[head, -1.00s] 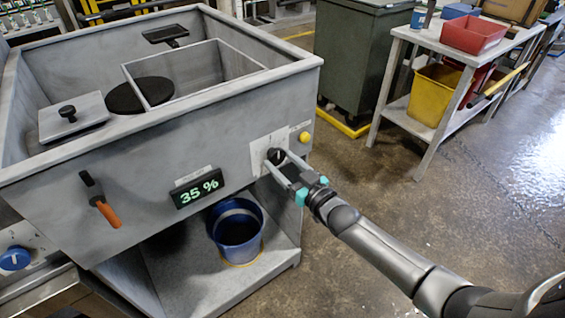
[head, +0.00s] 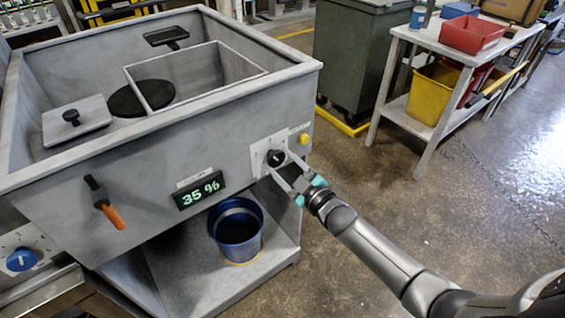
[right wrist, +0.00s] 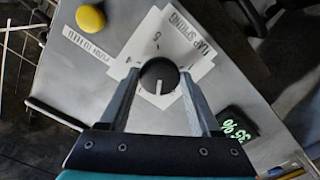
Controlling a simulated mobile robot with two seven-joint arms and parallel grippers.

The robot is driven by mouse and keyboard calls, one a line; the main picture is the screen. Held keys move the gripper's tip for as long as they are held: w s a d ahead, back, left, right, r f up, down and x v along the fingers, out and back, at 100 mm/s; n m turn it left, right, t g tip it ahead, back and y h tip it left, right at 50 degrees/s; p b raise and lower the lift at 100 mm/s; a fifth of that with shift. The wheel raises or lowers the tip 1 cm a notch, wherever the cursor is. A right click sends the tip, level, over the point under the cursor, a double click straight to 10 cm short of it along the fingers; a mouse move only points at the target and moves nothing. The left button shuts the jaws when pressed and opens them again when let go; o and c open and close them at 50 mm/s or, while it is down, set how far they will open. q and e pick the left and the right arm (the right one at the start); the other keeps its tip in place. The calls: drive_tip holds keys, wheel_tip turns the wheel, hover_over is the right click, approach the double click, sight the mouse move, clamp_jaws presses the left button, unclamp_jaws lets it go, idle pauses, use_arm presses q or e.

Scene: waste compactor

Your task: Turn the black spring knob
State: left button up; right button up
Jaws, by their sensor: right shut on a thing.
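The black spring knob (head: 275,157) sits on a pale label plate on the grey compactor's front, near the right corner. My right gripper (head: 277,160) has a finger on each side of it. In the right wrist view the round knob (right wrist: 159,76) lies between the two fingertips (right wrist: 158,80), which are closed on its sides. A white pointer line on it points toward the bottom of that picture. My left gripper is not in view.
A yellow button (head: 304,138) is right of the knob. A display (head: 199,190) reads 35 %, and an orange-handled lever (head: 108,210) is further left. A blue bucket (head: 238,230) stands on the lower shelf.

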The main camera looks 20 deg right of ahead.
drive_tip(key=shift+n, duration=0.9)
drive_tip(key=o, duration=1.4)
drive_tip(key=shift+c, duration=0.2)
drive_tip(key=p+v, duration=0.3)
drive_tip(key=v, duration=1.2)
drive_tip(key=shift+s, duration=0.1)
